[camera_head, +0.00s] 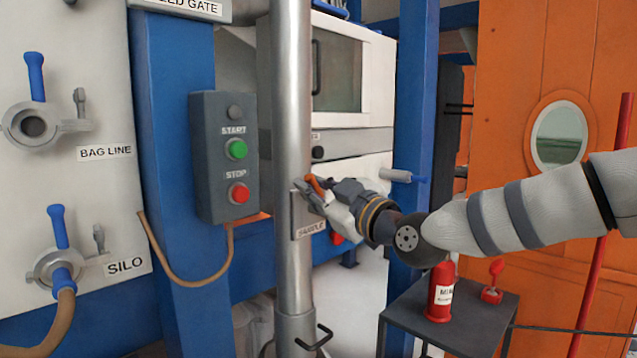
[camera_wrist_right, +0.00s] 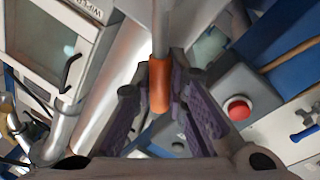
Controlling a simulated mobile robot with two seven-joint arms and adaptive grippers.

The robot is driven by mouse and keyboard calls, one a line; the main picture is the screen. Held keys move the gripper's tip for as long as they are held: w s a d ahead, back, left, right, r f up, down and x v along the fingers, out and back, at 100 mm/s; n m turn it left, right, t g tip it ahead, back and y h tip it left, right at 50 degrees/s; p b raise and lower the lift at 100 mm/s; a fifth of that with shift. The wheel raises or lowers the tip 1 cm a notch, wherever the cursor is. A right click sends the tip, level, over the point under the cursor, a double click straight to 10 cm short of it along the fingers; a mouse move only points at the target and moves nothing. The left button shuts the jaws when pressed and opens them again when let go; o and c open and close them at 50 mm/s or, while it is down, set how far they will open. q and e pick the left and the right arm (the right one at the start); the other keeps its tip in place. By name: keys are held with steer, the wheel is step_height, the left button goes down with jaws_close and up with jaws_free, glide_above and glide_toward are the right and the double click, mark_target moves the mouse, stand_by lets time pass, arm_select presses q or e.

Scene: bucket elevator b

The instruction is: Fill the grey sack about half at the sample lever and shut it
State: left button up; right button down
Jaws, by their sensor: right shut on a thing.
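The sample lever has an orange handle (camera_head: 317,182) and sits on the steel pipe just above a plate marked SAMPLE (camera_head: 309,230). My right gripper (camera_head: 312,191) reaches in from the right and is shut on this handle. In the right wrist view the orange handle (camera_wrist_right: 159,88) stands between the two dark fingers of my right gripper (camera_wrist_right: 160,80). I cannot make out the grey sack in either view. My left gripper is not in view.
A control box (camera_head: 222,158) with a green START and red STOP button is left of the pipe (camera_head: 292,110). Valves marked BAG LINE (camera_head: 32,127) and SILO (camera_head: 60,270) are far left. A dark side table (camera_head: 455,318) holds a red bottle (camera_head: 441,292).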

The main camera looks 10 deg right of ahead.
stand_by(0.5)
steer(key=c, duration=1.6)
jaws_free()
steer(key=shift+o, duration=0.2)
steer(key=v, duration=1.2)
steer(key=shift+s+f, duration=0.1)
